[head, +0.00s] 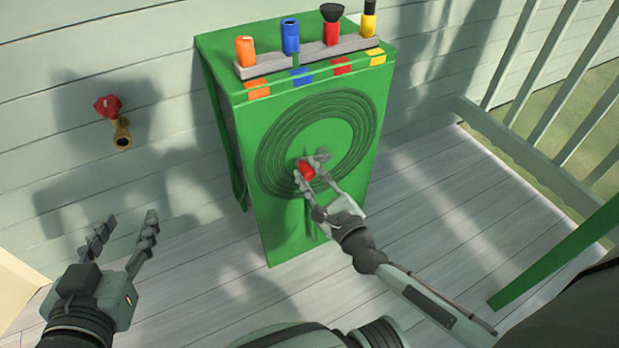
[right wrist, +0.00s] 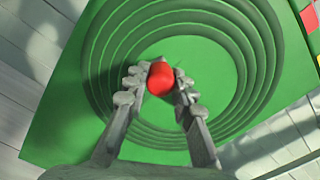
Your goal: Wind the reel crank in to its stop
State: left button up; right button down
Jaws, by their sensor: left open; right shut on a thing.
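The green reel box (head: 285,240) stands against the wall, with a coiled green hose (head: 357,112) in rings on its front face. The red crank knob (head: 306,170) sticks out at the lower left part of the coil. My right gripper (head: 312,165) is shut on the red knob; in the right wrist view the knob (right wrist: 160,78) sits between the fingertips. The crank arm behind the knob is mostly hidden by my fingers. My left gripper (head: 122,231) is open and empty, at the lower left, well apart from the box.
A grey rack on top of the box holds orange (head: 245,50), blue (head: 290,36), red-black (head: 331,24) and yellow-black (head: 369,17) nozzles. A brass tap with a red handle (head: 108,106) is on the left wall.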

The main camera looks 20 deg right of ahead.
jog(key=shift+r+m, duration=0.3)
jog(key=shift+m, duration=0.1)
jog(key=c, duration=1.3)
grip_release()
jog(key=shift+o, duration=0.2)
jog(key=s+d, duration=0.1)
jog(key=s, duration=1.1)
